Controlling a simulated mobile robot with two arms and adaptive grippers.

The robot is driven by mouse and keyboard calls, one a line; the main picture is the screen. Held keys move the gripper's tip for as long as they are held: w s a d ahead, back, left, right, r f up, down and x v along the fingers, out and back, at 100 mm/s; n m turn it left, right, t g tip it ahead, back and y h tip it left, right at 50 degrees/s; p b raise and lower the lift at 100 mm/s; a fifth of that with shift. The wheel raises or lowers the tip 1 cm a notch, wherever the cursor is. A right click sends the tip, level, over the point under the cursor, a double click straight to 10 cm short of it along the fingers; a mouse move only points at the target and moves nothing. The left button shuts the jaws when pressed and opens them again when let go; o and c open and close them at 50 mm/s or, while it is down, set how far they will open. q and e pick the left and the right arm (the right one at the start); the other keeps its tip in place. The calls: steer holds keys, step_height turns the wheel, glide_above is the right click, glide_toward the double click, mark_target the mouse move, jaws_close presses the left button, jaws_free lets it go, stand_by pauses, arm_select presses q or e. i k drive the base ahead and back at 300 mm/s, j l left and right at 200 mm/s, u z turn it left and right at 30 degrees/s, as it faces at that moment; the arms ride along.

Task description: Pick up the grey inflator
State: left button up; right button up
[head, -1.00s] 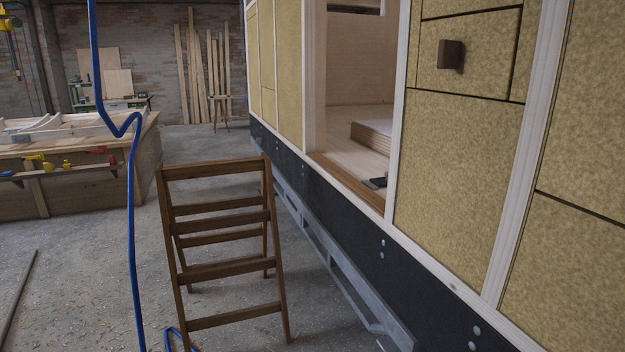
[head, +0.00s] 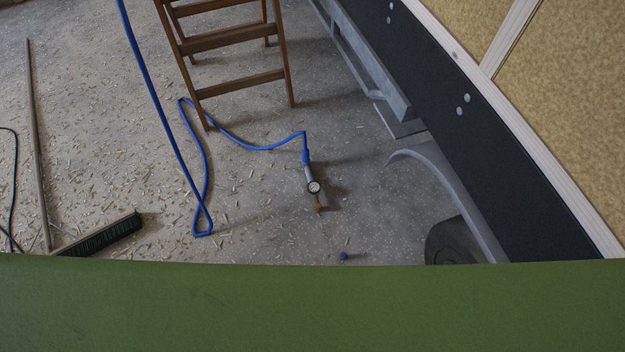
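The grey inflator (head: 311,182) lies on the concrete floor near the middle of the head view. It has a round gauge with a pale face and a brownish tip at its lower end. A blue hose (head: 250,146) joins its upper end, loops over the floor to the left and runs up out of view. Neither of my grippers is in view. Nothing touches the inflator except the hose.
A wooden stepladder (head: 235,90) stands just behind the inflator. The trailer's dark skirt (head: 450,130), a grey fender (head: 440,170) and a wheel (head: 452,242) are at right. A broom (head: 100,234) lies at left. A small blue cap (head: 344,257) lies nearer. A green surface fills the bottom.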

mark_target(314, 186)
steer(key=i+j+z, duration=0.55)
steer(key=j, duration=0.15)
steer(key=i+j+z, duration=0.25)
steer(key=k+j, duration=0.1)
